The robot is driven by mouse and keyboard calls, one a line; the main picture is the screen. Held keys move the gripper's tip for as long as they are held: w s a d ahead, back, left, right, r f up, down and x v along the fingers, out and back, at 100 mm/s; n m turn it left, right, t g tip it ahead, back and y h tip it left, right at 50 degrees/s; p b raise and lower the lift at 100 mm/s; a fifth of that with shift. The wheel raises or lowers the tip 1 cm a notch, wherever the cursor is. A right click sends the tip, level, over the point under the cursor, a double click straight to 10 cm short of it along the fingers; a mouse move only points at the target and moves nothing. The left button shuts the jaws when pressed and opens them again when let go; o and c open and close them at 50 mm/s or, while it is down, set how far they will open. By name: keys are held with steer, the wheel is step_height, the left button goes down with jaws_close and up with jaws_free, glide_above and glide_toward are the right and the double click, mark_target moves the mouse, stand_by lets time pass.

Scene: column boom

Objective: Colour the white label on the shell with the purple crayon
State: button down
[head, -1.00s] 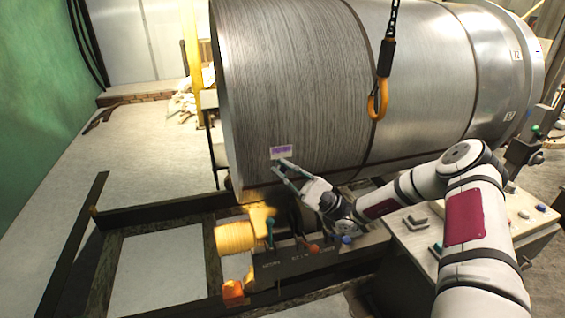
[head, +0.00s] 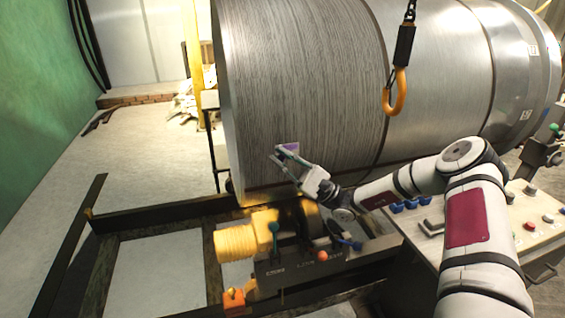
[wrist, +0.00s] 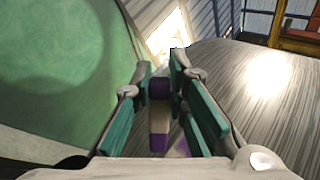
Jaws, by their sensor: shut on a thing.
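The large grey metal shell (head: 310,80) lies on its side, and its curved wall also fills the right of the wrist view (wrist: 265,110). The label (head: 293,147) low on the shell looks largely purple, with its left part hidden behind my fingers. My gripper (head: 278,153) is at the label's left side. In the wrist view, my green-padded fingers (wrist: 161,85) are shut on the purple crayon (wrist: 160,118), which has a pale wrapper. A purple patch (wrist: 181,148) shows beside the crayon. I cannot tell whether the crayon touches the label.
An orange hook (head: 395,95) hangs in front of the shell. Below are a yellow motor (head: 236,243), levers with coloured knobs (head: 321,256) and a dark frame (head: 160,219). A control panel (head: 500,225) stands at the right. Open floor (head: 130,150) lies at the left.

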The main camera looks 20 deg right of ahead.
steer(key=shift+w+b, duration=0.4)
steer(key=shift+w, duration=0.3)
stand_by(0.7)
steer(key=shift+d+b, duration=0.85)
steer(key=shift+d, duration=3.5)
steer(key=shift+a+p, duration=1.15)
steer(key=shift+a, duration=3.25)
steer(key=shift+s, duration=0.1)
steer(key=s+p, duration=0.3)
steer(key=s, duration=0.3)
steer(key=shift+p, duration=0.35)
